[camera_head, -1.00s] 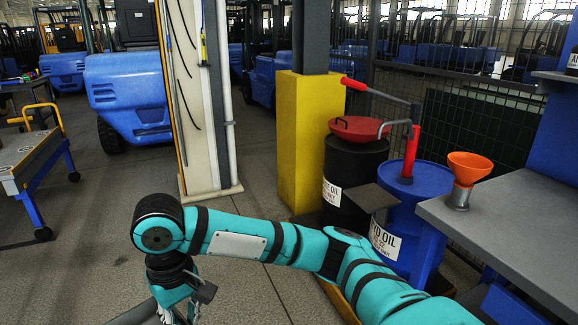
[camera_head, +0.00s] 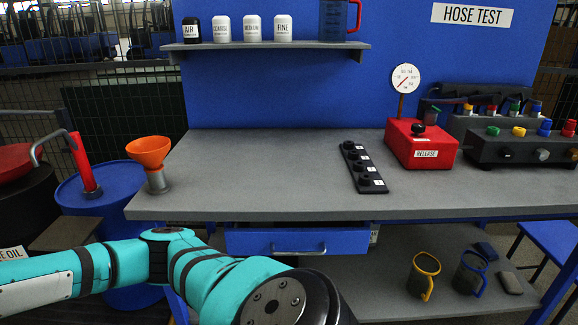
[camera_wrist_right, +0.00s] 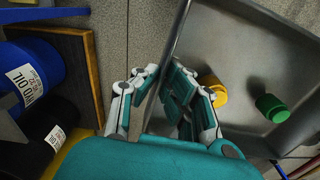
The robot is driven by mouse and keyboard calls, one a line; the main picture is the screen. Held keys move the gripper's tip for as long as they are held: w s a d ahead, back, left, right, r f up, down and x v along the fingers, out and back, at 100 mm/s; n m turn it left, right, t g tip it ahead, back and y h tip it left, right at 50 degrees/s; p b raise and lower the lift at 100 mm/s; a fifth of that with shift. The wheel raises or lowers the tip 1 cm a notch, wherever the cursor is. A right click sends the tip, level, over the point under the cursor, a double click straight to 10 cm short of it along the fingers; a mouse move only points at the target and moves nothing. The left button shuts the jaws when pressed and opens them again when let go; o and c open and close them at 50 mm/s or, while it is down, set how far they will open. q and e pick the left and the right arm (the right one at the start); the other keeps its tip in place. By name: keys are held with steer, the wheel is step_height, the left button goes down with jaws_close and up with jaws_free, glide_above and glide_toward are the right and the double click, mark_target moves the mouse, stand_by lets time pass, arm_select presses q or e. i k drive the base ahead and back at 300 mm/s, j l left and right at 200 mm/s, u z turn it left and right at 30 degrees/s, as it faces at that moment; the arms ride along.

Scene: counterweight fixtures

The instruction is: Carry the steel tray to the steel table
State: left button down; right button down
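The steel tray (camera_wrist_right: 252,45) fills the right half of the right wrist view. A yellow cap-like piece (camera_wrist_right: 212,90) and a green one (camera_wrist_right: 271,108) lie in it. My right gripper (camera_wrist_right: 163,72) has its fingers on either side of the tray's near wall and appears shut on it. The tray's far side is cut off by the frame. In the head view my arm crosses the lower left, but neither gripper nor the tray shows. I cannot identify the steel table in these views.
A grey-topped hose test bench (camera_head: 250,185) stands ahead, with a red release box (camera_head: 420,148), black socket strip (camera_head: 362,167) and orange funnel (camera_head: 149,152). A blue drum (camera_head: 115,185) is at left. Drums and a board-edged platform (camera_wrist_right: 88,60) lie left in the wrist view.

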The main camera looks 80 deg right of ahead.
mark_target(236, 169)
steer(key=z, duration=1.55)
